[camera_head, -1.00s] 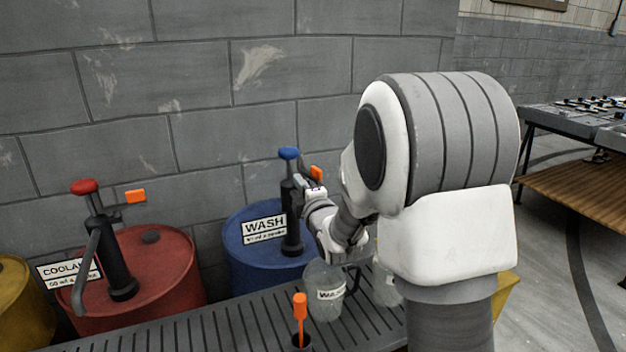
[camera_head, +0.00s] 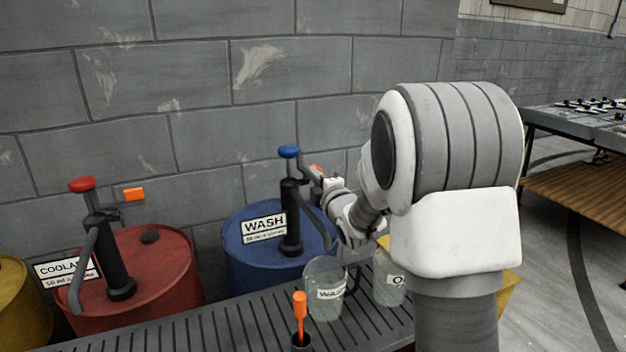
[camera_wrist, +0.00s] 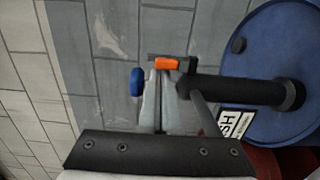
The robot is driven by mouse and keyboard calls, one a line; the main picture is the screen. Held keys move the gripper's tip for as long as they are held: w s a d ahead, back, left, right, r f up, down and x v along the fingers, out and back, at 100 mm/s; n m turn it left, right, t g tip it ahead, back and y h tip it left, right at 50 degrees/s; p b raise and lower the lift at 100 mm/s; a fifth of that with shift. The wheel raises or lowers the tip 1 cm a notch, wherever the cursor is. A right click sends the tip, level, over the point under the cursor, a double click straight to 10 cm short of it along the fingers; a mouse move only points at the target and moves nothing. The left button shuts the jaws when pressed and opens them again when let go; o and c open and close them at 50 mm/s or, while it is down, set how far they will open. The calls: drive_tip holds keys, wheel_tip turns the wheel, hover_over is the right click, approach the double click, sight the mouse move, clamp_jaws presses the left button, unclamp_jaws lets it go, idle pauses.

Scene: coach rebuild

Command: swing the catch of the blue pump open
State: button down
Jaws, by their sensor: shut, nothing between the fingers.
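The blue pump (camera_head: 291,215) stands upright on the blue drum, with a blue knob (camera_head: 288,152) on top. Its orange catch (camera_head: 316,168) sticks out to the right of the pump's upper body, partly covered by my gripper. In the wrist view the orange catch (camera_wrist: 167,63) lies just beyond the fingertips, between the blue knob (camera_wrist: 137,82) and the black pump body (camera_wrist: 240,92). My gripper (camera_head: 322,180) is shut and empty, close beside the catch. I cannot tell whether it touches the catch.
The blue drum (camera_head: 237,240) carries a WASH label. A red pump (camera_head: 115,255) with its own orange catch (camera_head: 133,194) stands left. Clear jars (camera_head: 325,290) and an orange-handled tool (camera_head: 300,310) stand on the slatted bench (camera_head: 200,330) in front. A grey block wall is behind.

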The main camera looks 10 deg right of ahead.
drive_tip(key=shift+w+d+b, duration=0.15)
drive_tip(key=shift+d+b, duration=0.55)
drive_tip(key=shift+b, duration=0.4)
drive_tip(key=shift+a, duration=0.1)
